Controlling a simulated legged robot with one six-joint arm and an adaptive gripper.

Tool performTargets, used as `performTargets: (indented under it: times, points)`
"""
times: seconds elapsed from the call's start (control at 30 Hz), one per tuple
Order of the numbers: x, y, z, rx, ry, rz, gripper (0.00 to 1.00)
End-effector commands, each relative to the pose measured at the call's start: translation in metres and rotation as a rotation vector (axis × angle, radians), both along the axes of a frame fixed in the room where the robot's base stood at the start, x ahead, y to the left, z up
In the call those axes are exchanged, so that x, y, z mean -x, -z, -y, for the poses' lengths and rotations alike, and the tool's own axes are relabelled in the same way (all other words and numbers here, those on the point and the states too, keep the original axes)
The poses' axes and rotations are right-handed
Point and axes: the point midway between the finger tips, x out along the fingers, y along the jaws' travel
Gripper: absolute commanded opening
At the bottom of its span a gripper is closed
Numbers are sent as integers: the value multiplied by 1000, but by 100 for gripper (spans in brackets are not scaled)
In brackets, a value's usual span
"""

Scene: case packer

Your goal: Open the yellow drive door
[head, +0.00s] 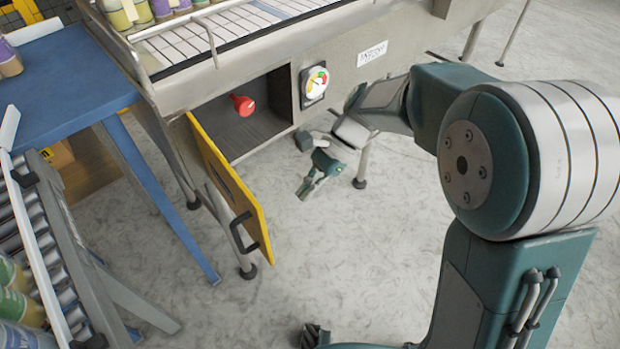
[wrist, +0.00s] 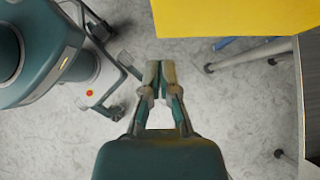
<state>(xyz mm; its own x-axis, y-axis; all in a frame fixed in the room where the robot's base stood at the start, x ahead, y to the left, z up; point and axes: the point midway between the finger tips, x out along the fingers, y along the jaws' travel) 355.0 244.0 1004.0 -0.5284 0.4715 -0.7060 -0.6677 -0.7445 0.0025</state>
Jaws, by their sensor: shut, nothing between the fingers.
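The yellow drive door (head: 228,180) stands swung open from the left edge of a grey compartment in the case packer, with a dark handle (head: 243,234) near its free edge. Part of the yellow door (wrist: 235,15) also fills the top of the wrist view. My gripper (head: 306,188) is in front of and below the compartment, to the right of the door and apart from it. In the wrist view my gripper (wrist: 160,72) has its fingertips together with nothing between them.
Inside the open compartment (head: 275,105) is a red knob-like part (head: 243,104). A round gauge (head: 315,83) sits on the panel to its right. A blue table (head: 65,80) and a roller conveyor (head: 45,230) stand at left. The floor (head: 330,260) around my gripper is clear.

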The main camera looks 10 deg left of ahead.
Motion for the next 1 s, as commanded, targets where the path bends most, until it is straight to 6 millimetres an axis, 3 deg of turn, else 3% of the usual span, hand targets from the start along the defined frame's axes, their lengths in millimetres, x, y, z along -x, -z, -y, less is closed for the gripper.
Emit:
performTargets:
  times: [0.27, 0.5, 1.0]
  points:
    - [29, 37, -25, 2, -3, -2, 0]
    - [52, 34, -46, 0, -2, 1, 0]
    - [60, 34, -53, -2, 14, 2, 0]
